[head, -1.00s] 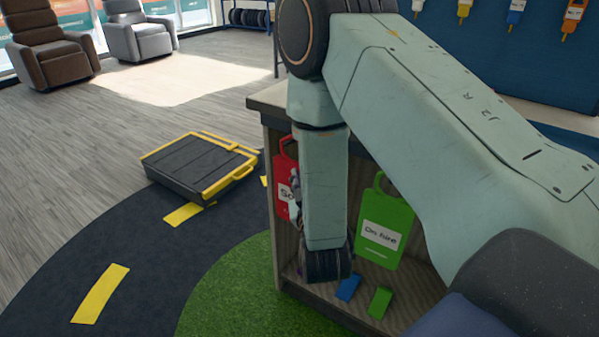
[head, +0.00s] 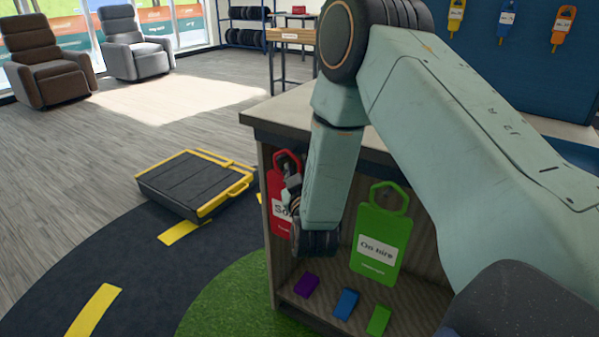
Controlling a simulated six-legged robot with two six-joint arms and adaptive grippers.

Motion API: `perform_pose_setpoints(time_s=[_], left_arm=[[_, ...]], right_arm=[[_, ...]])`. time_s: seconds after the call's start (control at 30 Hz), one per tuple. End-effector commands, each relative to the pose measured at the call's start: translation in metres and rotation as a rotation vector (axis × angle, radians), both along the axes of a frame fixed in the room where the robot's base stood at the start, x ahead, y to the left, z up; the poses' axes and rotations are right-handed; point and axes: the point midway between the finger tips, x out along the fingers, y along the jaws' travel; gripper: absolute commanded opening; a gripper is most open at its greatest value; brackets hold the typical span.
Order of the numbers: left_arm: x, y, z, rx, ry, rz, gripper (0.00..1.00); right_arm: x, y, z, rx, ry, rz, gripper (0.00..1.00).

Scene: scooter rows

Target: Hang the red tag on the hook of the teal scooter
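The red tag (head: 276,205) has a loop at its top and a white label, partly hidden by my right gripper and forearm. It hangs upright inside the open front of a wooden cabinet, at its left side. My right gripper (head: 292,195) shows only in part beside the tag's upper right, just below the loop. My forearm covers much of it, so I cannot tell whether its fingers are open or touch the tag. My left gripper is out of view. The teal scooter and its hook are not in view.
A green tag (head: 377,240) hangs right of my forearm. Purple (head: 306,285), blue (head: 346,304) and green (head: 379,320) blocks lie on the cabinet floor. The cabinet top (head: 285,112) overhangs. A black and yellow ramp-like case (head: 190,182) lies on the floor to the left.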

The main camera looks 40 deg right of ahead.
Motion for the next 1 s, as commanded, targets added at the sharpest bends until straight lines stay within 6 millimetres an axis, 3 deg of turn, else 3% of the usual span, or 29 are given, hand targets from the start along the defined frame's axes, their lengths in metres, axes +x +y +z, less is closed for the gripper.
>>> perform_pose_setpoints(time_s=[0.07,0.43,1.0], left_arm=[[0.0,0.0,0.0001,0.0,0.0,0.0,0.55],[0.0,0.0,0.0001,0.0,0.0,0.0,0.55],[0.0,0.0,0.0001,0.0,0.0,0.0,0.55]], right_arm=[[-0.0001,0.0,-0.0002,0.0,0.0,0.0,0.32],[-0.0004,-0.0002,-0.0004,0.0,0.001,0.0,0.0],[-0.0007,-0.0002,-0.0006,0.001,0.002,-0.001,0.0]])
